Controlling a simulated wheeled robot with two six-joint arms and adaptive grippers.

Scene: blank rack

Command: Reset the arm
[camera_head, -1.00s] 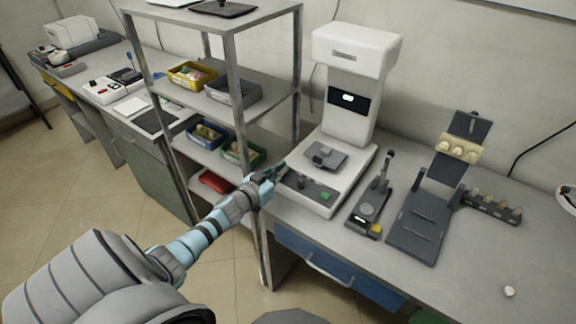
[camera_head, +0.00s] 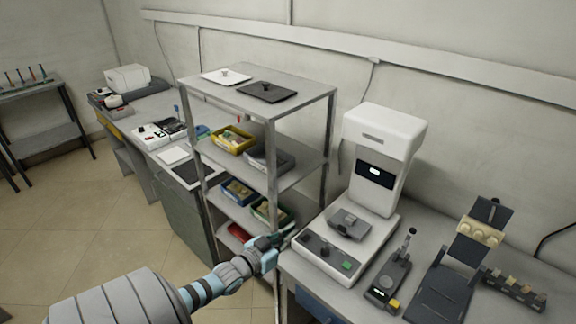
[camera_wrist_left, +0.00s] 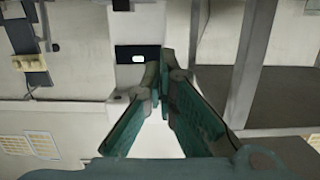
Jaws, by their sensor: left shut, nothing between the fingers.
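My left arm reaches in from the lower left in the head view. Its gripper (camera_head: 284,236) is in front of the metal rack, beside the left edge of the white machine (camera_head: 377,150). In the left wrist view the green fingers (camera_wrist_left: 160,85) come together at their tips with nothing between them. The white machine with its dark display shows behind the fingers there. My right gripper is in neither view.
The metal rack (camera_head: 328,97) holds a yellow bin (camera_head: 232,140), a blue bin (camera_head: 238,192) and a green bin (camera_head: 270,212). A small dark device (camera_head: 386,286) and a dark stand (camera_head: 447,290) are on the right bench. Floor (camera_head: 60,215) is open at left.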

